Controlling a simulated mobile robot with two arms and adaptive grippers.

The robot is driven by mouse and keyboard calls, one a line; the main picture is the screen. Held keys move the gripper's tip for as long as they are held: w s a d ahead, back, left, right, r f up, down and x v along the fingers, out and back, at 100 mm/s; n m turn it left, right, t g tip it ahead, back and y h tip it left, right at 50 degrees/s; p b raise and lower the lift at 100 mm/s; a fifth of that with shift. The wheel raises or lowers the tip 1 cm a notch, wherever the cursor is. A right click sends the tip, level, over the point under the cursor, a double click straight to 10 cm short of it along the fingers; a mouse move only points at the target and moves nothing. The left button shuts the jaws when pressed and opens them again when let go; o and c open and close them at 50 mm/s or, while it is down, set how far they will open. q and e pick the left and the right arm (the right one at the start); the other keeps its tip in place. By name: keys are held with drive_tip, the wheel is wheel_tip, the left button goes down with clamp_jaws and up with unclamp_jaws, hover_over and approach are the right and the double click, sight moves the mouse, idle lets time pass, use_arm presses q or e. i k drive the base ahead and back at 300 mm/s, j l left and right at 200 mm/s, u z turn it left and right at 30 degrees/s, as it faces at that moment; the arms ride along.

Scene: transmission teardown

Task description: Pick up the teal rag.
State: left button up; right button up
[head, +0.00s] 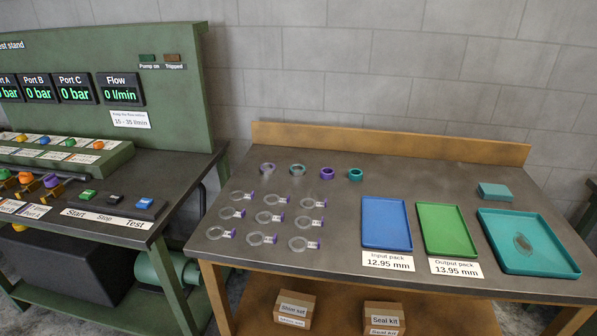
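A small teal block-like piece (494,191), which looks like the folded teal rag, lies on the grey tabletop at the right, just behind the teal tray (557,262). Nothing covers it. Neither of my grippers shows in the head view.
A blue tray (386,224) and a green tray (447,231) lie left of the teal tray, which has a greyish oval patch in it. Several tagged rings (268,217) and coloured rings (327,173) lie further left. A wooden backboard (390,143) edges the bench; a green test stand (110,90) adjoins left.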

sight(488, 192)
drive_tip(key=z, duration=1.35)
